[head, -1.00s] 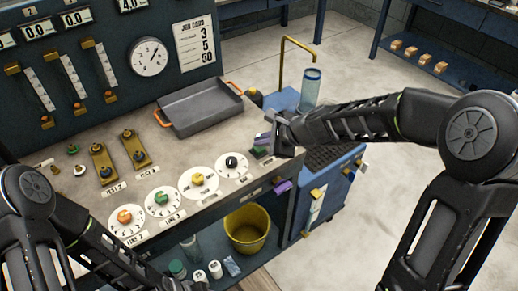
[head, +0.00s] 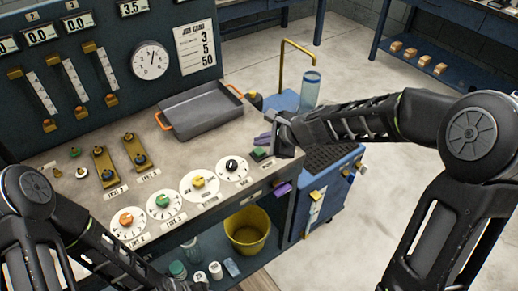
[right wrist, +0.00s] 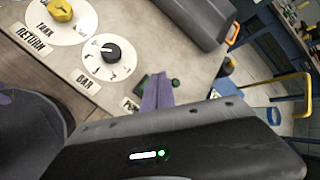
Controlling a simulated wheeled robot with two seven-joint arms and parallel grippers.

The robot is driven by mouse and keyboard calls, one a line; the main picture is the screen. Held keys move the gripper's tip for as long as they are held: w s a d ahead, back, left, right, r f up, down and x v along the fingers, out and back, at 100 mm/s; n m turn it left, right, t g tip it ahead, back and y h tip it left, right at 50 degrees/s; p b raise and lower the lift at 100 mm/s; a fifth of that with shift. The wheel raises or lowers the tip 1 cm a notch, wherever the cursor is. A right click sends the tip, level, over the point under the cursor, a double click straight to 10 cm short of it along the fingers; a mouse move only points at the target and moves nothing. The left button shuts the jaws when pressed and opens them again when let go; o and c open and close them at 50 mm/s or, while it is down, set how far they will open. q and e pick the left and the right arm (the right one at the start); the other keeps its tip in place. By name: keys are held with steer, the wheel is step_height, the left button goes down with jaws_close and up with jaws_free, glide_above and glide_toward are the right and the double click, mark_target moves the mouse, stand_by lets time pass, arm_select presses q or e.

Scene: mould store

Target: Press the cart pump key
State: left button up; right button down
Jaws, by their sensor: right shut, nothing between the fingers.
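The pump key is a green button on a small dark base (head: 260,153) at the bench's right end, beyond the black-knobbed dial. In the right wrist view, green shows beside the purple fingertips (right wrist: 175,83), which partly cover the base; a partly hidden label (right wrist: 131,103) lies below. My right gripper (head: 266,139) is shut and empty, with its fingertips close above and just beyond the key in the head view. I cannot tell whether they touch it.
Several round dials, including a black-knobbed one (head: 232,165), line the bench front. A grey tray (head: 200,120) with orange handles lies behind them. A blue cart (head: 335,185) stands at right, and a yellow bucket (head: 247,232) sits below. A pressure gauge (head: 150,60) is on the panel.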

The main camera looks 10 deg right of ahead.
mark_target(262, 152)
stand_by(0.3)
arm_select(q)
step_height(262, 152, up, 6)
steer(key=p, duration=0.5)
steer(key=shift+f+p, duration=0.1)
steer(key=shift+p, duration=0.25)
arm_select(e)
step_height(262, 152, up, 6)
